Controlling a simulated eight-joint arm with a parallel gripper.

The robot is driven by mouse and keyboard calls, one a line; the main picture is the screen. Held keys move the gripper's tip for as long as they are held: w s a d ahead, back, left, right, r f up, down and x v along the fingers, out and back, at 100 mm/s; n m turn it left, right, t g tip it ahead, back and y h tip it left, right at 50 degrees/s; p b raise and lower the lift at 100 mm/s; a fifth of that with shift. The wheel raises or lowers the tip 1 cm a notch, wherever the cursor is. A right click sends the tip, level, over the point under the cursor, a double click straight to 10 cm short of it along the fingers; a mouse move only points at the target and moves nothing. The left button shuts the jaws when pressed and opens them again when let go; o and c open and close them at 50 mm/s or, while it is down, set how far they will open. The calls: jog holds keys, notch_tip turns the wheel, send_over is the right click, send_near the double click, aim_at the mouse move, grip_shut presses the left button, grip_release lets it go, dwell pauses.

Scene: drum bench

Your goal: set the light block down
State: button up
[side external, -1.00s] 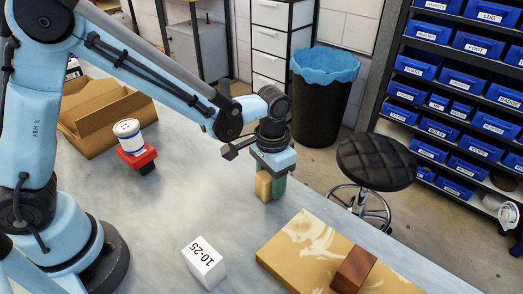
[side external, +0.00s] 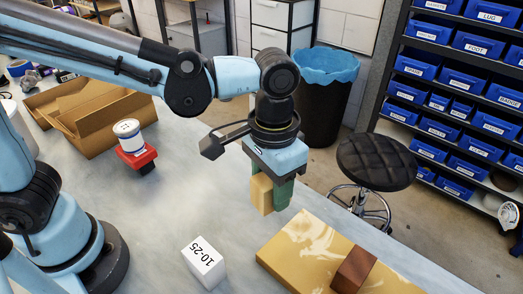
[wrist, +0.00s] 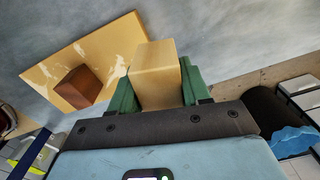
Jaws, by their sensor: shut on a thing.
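The light block (side external: 261,194) is a pale wooden block held in my gripper (side external: 272,192), which has green fingers. In the wrist view the light block (wrist: 154,75) sits between the two green fingers (wrist: 155,88), one on each side. In the side view it is upright and appears to be above the table, left of and behind the yellow board; the exact gap under it is hard to judge. A dark brown block (side external: 353,269) rests on the yellow board (side external: 310,248); both also show at the left of the wrist view.
A white block marked 10-25 (side external: 203,262) stands on the grey table (side external: 190,200). A red stand with a white can (side external: 130,140) and an open cardboard box (side external: 95,115) are at the back left. A black stool (side external: 376,160) is beyond the table edge.

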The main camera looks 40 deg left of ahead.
jog(key=shift+w+a+r+n, duration=0.1)
jog(key=shift+w+a+n, duration=0.1)
jog(key=shift+a+n, duration=0.15)
jog(key=w+a+n, duration=0.3)
jog(key=a+n, duration=0.7)
jog(key=a, duration=0.4)
jog(key=w+a+n, duration=0.3)
jog(key=a+n, duration=0.7)
jog(key=a, duration=0.5)
jog(key=a+f, duration=0.2)
jog(key=a, duration=0.1)
jog(key=a+f, duration=0.2)
jog(key=a, duration=0.2)
jog(key=a+f, duration=0.2)
jog(key=a, duration=0.2)
jog(key=shift+a+f, duration=0.1)
jog(key=shift+f, duration=2.25)
jog(key=o, duration=1.1)
jog(key=shift+f, duration=0.15)
